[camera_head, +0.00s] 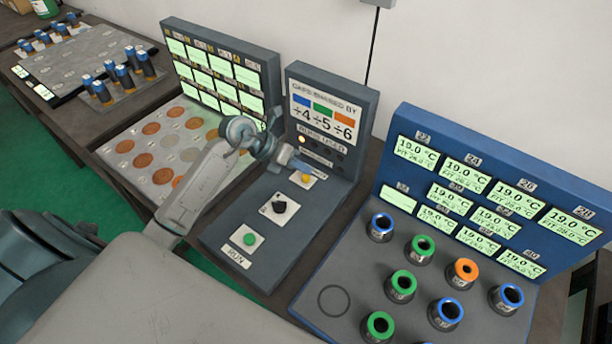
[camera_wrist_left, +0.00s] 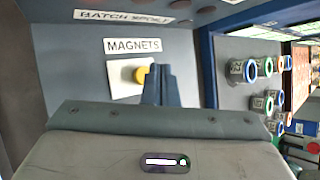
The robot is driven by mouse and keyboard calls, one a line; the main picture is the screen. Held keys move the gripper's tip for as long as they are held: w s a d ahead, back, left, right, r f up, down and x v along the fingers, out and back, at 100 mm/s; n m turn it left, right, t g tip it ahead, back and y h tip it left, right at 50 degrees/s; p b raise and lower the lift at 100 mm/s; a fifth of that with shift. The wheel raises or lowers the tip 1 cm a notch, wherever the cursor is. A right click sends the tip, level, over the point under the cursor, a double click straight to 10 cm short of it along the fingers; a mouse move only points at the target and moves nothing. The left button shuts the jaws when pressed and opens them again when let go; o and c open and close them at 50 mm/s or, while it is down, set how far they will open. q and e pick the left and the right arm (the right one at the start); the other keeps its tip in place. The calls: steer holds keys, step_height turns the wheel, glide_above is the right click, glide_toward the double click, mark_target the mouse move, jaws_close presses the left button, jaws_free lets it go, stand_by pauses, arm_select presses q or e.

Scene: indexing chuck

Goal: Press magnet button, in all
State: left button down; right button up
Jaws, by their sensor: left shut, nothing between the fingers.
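The yellow magnet button (camera_head: 305,179) sits on a white plate on the grey middle console. In the left wrist view the yellow button (camera_wrist_left: 140,74) shows below a label reading MAGNETS (camera_wrist_left: 132,46), partly covered by my fingers. My left gripper (camera_head: 298,165) is shut and empty, its tips right by the button. In the left wrist view the closed fingers (camera_wrist_left: 161,76) overlap the button's right edge; I cannot tell whether they touch it. My right gripper is not in view.
The console (camera_head: 252,212) also carries a black knob (camera_head: 280,207), a green button (camera_head: 249,239) and an upright panel (camera_head: 335,105) behind. A blue panel (camera_head: 480,165) with several ringed cylinders stands right. A tray of discs (camera_head: 122,150) lies left.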

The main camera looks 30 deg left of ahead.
mark_target(302, 181)
arm_select(q)
step_height(302, 181, up, 5)
steer(key=p, duration=0.2)
steer(key=shift+p, duration=0.4)
stand_by(0.6)
